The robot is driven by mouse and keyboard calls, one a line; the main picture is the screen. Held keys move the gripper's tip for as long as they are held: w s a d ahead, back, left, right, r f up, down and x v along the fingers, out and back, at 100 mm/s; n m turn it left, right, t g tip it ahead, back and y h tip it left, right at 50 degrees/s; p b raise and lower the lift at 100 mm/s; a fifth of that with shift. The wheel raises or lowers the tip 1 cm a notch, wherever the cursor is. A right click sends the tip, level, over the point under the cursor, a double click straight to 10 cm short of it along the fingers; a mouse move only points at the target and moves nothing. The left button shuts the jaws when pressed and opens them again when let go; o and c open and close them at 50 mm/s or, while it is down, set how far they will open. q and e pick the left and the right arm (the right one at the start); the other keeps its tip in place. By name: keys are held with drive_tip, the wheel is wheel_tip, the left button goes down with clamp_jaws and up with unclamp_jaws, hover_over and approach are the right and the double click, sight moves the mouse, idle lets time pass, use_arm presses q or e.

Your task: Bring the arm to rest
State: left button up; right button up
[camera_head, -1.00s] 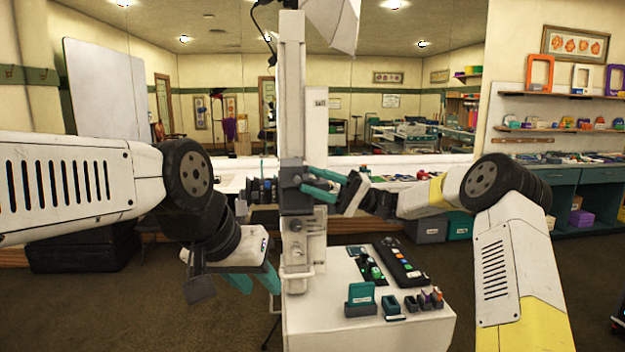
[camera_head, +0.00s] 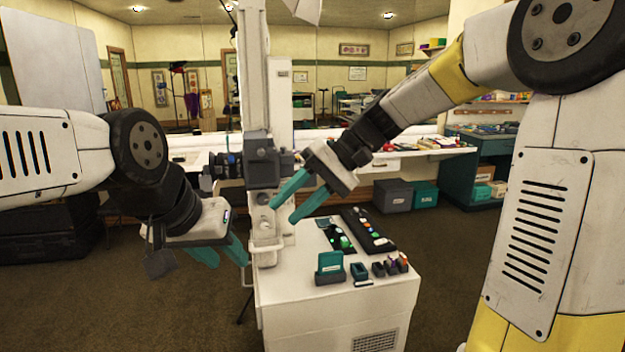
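My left gripper (camera_head: 222,252) hangs at the left of the white stand, its teal fingers pointing down and to the right, with a gap between them. Nothing shows between those fingers. My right gripper (camera_head: 291,196) is in front of the white column (camera_head: 280,100), right of the dark camera-like device (camera_head: 262,160) on it. Its teal fingers point down and to the left, apart and empty. Both grippers are above the floor or table and appear to hold nothing.
The white table (camera_head: 340,305) below carries a black button panel (camera_head: 367,230), a teal card holder (camera_head: 330,262) and several small blocks. A long counter (camera_head: 430,150) with grey and teal bins (camera_head: 393,196) below stands behind. Open floor lies at left.

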drive_tip(key=s+d+f+m+t+h, duration=0.1)
drive_tip(key=s+d+t+h, duration=0.2)
drive_tip(key=s+d, duration=0.3)
drive_tip(key=s+d+f+m+t+h, duration=0.1)
drive_tip(key=s+d+t+h, duration=0.3)
drive_tip(key=d, duration=0.8)
drive_tip(key=shift+s+d+f+m+t, duration=0.15)
drive_tip(key=shift+s+f+m+t, duration=0.35)
drive_tip(key=shift+s, duration=0.35)
drive_tip(key=shift+f, duration=0.1)
